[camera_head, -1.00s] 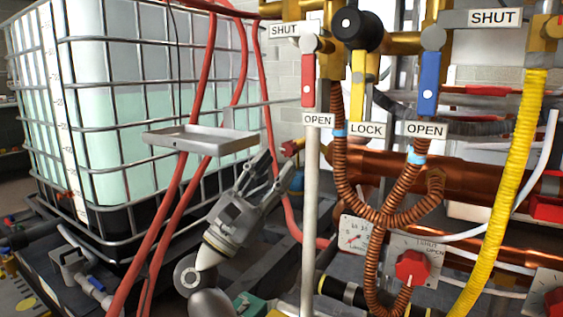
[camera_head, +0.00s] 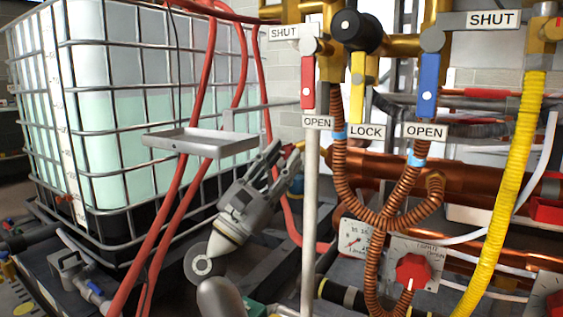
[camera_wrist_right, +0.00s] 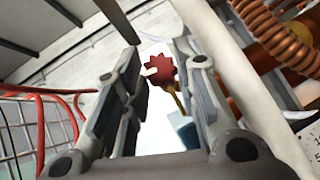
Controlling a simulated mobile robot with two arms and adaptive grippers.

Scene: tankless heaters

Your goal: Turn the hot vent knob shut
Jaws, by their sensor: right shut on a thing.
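A small red lobed knob (camera_wrist_right: 161,69) with a white mark on its left side sits on a yellow stem in the right wrist view. The exact contact is hard to see. My left gripper is not in view.
The pale vertical pipe (camera_head: 309,220) stands close right of my gripper. Red hoses (camera_head: 185,165) and a metal tray (camera_head: 200,142) are to its left, before a caged tank (camera_head: 125,75). Another red knob (camera_head: 412,270) sits on a marked plate at lower right.

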